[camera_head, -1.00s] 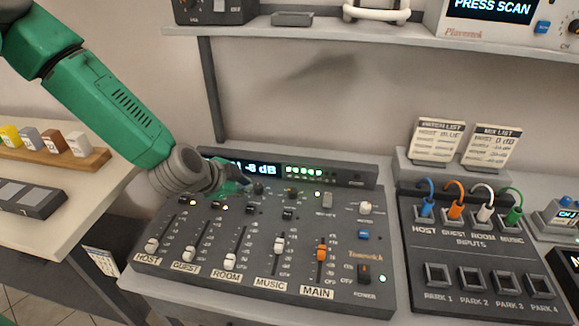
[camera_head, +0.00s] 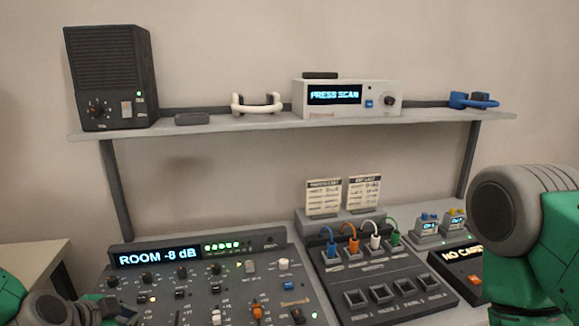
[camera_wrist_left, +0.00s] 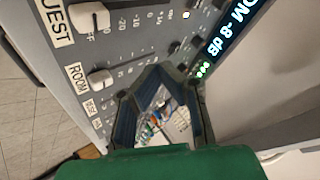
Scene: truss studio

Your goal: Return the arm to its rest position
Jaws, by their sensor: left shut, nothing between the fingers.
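My left gripper (camera_head: 118,312) is low at the left edge of the head view, beside the lower left part of the grey mixer (camera_head: 262,268). It is shut and empty. In the left wrist view its dark fingers (camera_wrist_left: 158,80) come together over the mixer panel, with the ROOM and GUEST labels close by. The mixer's display (camera_head: 158,253) reads "ROOM -8 dB". My right arm (camera_head: 535,225) shows at the right edge, green with a grey joint; its gripper is out of view.
A patch panel (camera_head: 330,290) with blue, orange, white and green plugs stands right of the mixer. Above, a shelf (camera_head: 230,122) holds a black speaker (camera_head: 112,75) and a white scanner (camera_head: 345,112). The wall space between shelf and mixer is clear.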

